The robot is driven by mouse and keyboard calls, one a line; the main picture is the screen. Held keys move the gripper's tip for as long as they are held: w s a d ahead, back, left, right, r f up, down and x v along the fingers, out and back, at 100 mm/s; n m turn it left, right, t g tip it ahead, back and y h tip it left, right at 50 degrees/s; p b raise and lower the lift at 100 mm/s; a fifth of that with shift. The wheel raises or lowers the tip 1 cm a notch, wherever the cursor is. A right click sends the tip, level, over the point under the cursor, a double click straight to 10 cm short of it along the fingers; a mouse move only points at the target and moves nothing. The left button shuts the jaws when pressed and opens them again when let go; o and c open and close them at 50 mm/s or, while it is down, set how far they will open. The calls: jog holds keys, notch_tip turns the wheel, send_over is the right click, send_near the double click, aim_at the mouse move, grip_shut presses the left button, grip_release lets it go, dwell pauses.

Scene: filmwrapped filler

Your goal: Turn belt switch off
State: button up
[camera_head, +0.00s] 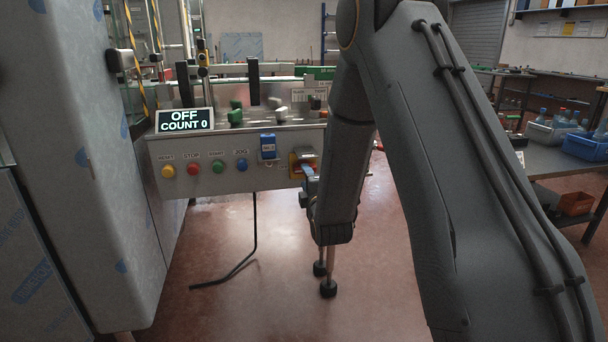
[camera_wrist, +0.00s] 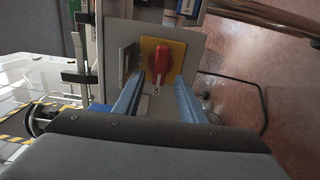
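The belt switch is a red rotary knob (camera_wrist: 162,62) on a yellow plate (camera_wrist: 150,46), shown in the wrist view. Its grip bar runs roughly up and down in that picture, with a small white mark below it. My gripper (camera_wrist: 160,82) is open, one blue finger on each side of the knob's lower part. I cannot tell whether the fingers touch it. In the head view my gripper (camera_head: 308,174) is at the right end of the control panel (camera_head: 240,180) and partly hides the yellow plate (camera_head: 294,160). The display (camera_head: 184,120) reads "OFF COUNT 0".
A tall steel cabinet (camera_head: 80,160) stands left. The floor below is mostly clear.

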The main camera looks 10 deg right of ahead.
jog(key=shift+s, duration=1.5)
jog(key=shift+a, duration=0.1)
jog(key=s+a+m+g, duration=0.3)
jog(key=s+m+g, duration=0.15)
jog(key=s, duration=0.55)
jog(key=s+a+m+g+y, duration=0.15)
jog(key=s+m+g, duration=0.35)
jog(key=s, duration=0.6)
jog(key=s+a+m+g+h, duration=0.1)
jog(key=s+a+m+g, duration=0.25)
jog(key=s+g, duration=0.45)
jog(key=s+d+r+m, duration=0.1)
jog(key=s+r+m, duration=0.15)
jog(key=s, duration=0.95)
jog(key=d+r+m+p, duration=0.2)
jog(key=d+r+p, duration=0.4)
jog(key=p, duration=0.9)
jog(key=shift+d+r+m, duration=0.15)
jog(key=shift+d+m, duration=0.2)
jog(key=shift+d, duration=0.7)
